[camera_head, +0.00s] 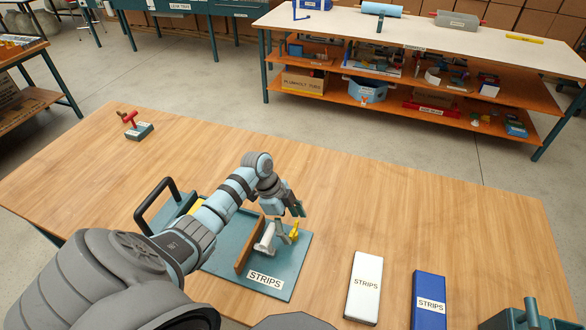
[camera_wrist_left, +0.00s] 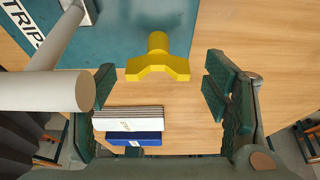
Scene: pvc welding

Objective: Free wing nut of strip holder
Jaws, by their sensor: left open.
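The strip holder (camera_head: 288,258) is a teal base plate labelled STRIPS on the wooden table, with an upright brown board and a pale grey clamp part (camera_head: 265,240). The yellow wing nut (camera_head: 294,232) is at the right of the clamp part. In the left wrist view the wing nut (camera_wrist_left: 158,66) shows its two wings, with the grey cylindrical part (camera_wrist_left: 45,91) at left. My left gripper (camera_head: 296,209) is open just above the nut. In the left wrist view its fingers (camera_wrist_left: 165,98) are spread, with the nut ahead between them and apart from both. My right gripper is not in view.
A white STRIPS box (camera_head: 364,287) and a blue STRIPS box (camera_head: 429,298) lie right of the holder. A black handle (camera_head: 155,204) stands at its left. A teal object (camera_head: 528,316) is cut off at lower right. The table's far right is clear.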

